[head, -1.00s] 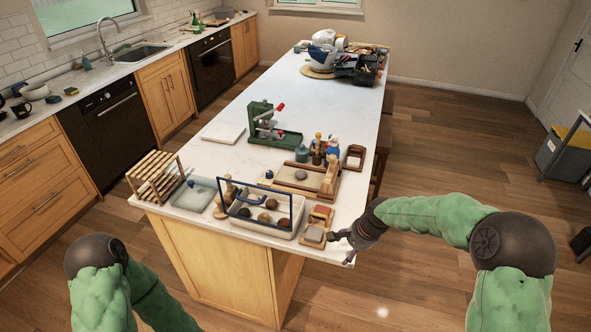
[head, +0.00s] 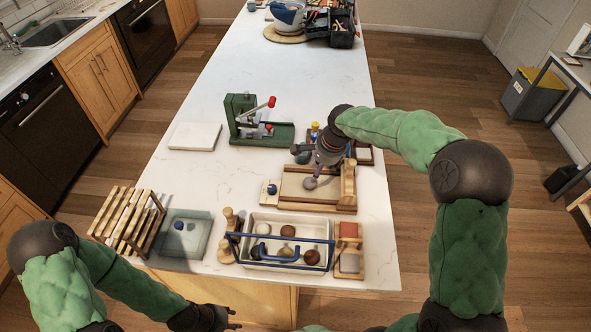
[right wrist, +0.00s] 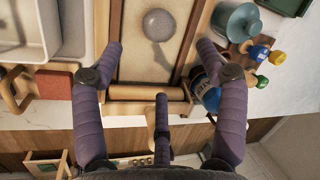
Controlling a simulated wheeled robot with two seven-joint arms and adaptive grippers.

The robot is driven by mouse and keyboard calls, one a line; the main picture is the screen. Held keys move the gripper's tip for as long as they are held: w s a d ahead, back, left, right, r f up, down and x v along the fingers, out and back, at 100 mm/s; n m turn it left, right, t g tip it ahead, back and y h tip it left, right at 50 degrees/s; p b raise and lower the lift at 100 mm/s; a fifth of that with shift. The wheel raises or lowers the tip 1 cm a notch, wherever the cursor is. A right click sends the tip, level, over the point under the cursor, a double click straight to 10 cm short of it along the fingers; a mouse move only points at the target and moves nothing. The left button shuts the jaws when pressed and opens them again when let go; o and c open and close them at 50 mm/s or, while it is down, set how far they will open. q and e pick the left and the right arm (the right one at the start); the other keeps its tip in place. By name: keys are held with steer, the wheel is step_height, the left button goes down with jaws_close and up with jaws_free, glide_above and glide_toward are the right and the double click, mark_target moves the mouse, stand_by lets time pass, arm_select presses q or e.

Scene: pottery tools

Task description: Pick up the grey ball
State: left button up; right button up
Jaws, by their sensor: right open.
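The grey ball (right wrist: 158,25) rests on the pale panel of a wooden-framed board (right wrist: 117,70) in the right wrist view. In the head view the ball (head: 311,183) sits on the board (head: 290,207), just below my right gripper (head: 318,172). In the right wrist view my right gripper (right wrist: 159,50) is open and empty, with its fingers spread wide. The ball lies beyond the fingertips, roughly centred between them. My left gripper (head: 225,319) is low at the bottom edge of the head view, away from the ball; its jaw state is unclear.
A wooden roller (right wrist: 145,93) spans the board's near end. A blue jar (right wrist: 208,97) stands close to the right finger. A tray with a blue handle (head: 237,250) holds several balls. A green press (head: 240,120) stands behind. The left counter is mostly clear.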

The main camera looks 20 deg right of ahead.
mark_target(313, 185)
steer(key=b+x, duration=0.1)
steer(key=x, duration=0.5)
steer(key=shift+s+a+f, duration=0.1)
steer(key=shift+f, duration=0.25)
steer(key=x, duration=0.4)
steer(key=shift+b, duration=0.3)
steer(key=c, duration=1.3)
